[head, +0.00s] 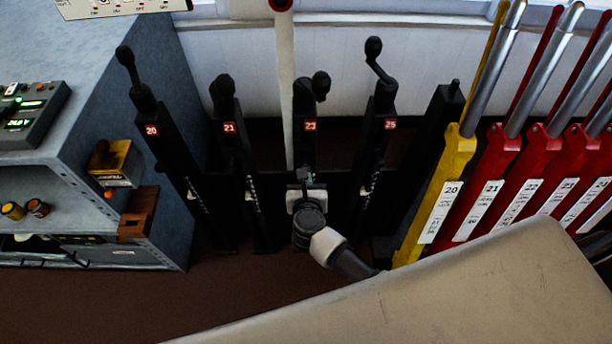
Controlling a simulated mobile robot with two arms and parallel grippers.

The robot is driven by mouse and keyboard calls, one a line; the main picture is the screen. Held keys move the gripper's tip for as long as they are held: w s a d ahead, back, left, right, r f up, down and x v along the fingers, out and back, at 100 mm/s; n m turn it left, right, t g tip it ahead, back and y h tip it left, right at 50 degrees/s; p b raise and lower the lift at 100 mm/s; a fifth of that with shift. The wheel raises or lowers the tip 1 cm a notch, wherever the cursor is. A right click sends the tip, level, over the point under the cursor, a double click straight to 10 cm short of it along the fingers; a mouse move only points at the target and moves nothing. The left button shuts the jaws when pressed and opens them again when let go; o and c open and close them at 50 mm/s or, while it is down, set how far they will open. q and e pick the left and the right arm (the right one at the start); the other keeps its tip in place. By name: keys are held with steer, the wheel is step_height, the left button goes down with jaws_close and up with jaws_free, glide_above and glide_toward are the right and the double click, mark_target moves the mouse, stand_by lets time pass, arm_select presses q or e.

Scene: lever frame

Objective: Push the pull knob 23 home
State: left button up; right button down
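The black post labelled 23 (309,135) stands in the middle of a row of similar posts. A crank handle with a dark round grip (321,83) is at its top. My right gripper (306,178) is in front of the lower part of this post, and its arm comes in from the lower right. The fingers are small and dark against the black post, so I cannot tell whether they are open or touch anything. I cannot make out the pull knob itself; my gripper and wrist cover the lower front of post 23. My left gripper is not in view.
Posts 20 (168,145), 21 (232,140) and 25 (384,140) stand close on either side. Yellow (447,180) and red (500,175) levers fill the right. A blue-grey cabinet (110,110) is at the left. A beige surface (450,295) covers the lower right.

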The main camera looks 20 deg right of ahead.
steer(key=shift+w+d, duration=0.1)
steer(key=shift+w, duration=0.25)
